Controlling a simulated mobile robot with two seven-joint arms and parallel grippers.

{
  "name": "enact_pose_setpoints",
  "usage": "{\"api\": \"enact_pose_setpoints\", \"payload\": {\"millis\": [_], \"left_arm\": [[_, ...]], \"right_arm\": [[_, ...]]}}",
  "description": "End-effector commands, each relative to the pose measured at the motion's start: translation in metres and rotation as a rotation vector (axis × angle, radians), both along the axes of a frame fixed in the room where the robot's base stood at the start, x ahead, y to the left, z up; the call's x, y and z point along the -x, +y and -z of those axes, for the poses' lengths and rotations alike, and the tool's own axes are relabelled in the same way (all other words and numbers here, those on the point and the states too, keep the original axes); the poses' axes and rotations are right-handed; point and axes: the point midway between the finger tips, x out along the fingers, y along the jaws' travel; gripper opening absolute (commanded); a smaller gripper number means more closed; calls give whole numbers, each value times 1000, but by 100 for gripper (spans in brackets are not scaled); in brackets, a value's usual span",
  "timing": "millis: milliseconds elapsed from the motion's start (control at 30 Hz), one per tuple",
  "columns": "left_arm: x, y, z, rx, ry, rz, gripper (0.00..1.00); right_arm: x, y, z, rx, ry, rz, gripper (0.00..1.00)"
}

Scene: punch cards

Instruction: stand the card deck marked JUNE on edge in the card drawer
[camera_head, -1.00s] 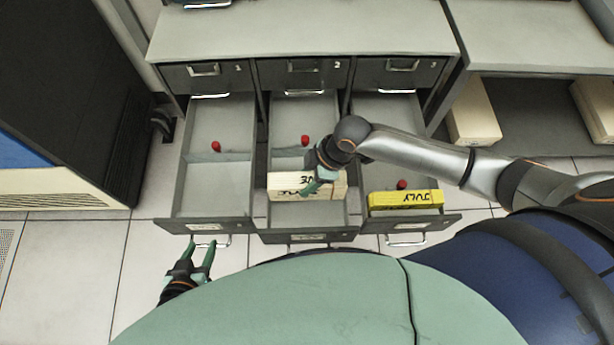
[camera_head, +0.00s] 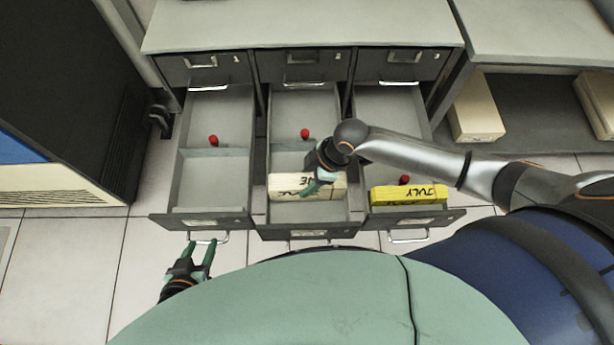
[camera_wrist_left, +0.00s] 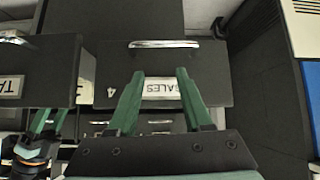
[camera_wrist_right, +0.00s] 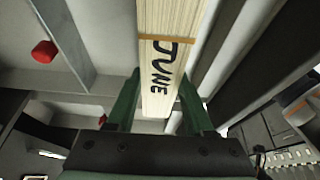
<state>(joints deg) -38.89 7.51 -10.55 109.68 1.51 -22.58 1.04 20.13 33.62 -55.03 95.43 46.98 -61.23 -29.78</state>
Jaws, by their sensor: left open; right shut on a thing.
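The cream card deck marked JUNE (camera_head: 288,185) is in the front part of the middle open drawer (camera_head: 318,214), its long side running across the drawer. My right gripper (camera_head: 312,188) is shut on the deck; the right wrist view shows the deck (camera_wrist_right: 163,60) between its green fingers, with the JUNE lettering facing the camera. Whether the deck touches the drawer floor cannot be told. My left gripper (camera_head: 199,258) is open and empty in front of the left drawer (camera_head: 212,180); in the left wrist view a SALES label (camera_wrist_left: 160,89) shows between its fingers.
A yellow deck marked JULY (camera_head: 408,194) sits in the right drawer (camera_head: 385,120). Each open drawer has a divider with a red knob, such as the middle one (camera_head: 305,133). The left drawer is empty in front. A dark cabinet (camera_head: 70,90) stands at the left.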

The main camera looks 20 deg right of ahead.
Motion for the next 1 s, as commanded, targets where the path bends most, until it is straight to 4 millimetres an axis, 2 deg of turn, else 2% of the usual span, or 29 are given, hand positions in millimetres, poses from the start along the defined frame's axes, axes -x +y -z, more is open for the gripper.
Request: {"api": "enact_pose_setpoints", "payload": {"millis": [433,467,767,1000], "left_arm": [[0,0,5,0,0,0,50],[0,0,5,0,0,0,50],[0,0,5,0,0,0,50],[0,0,5,0,0,0,50]], "right_arm": [[-1,1,7,-4,-4,0,0],[-1,1,7,-4,-4,0,53],[0,1,7,-2,-1,0,87],[1,-1,9,3,2,1,87]]}}
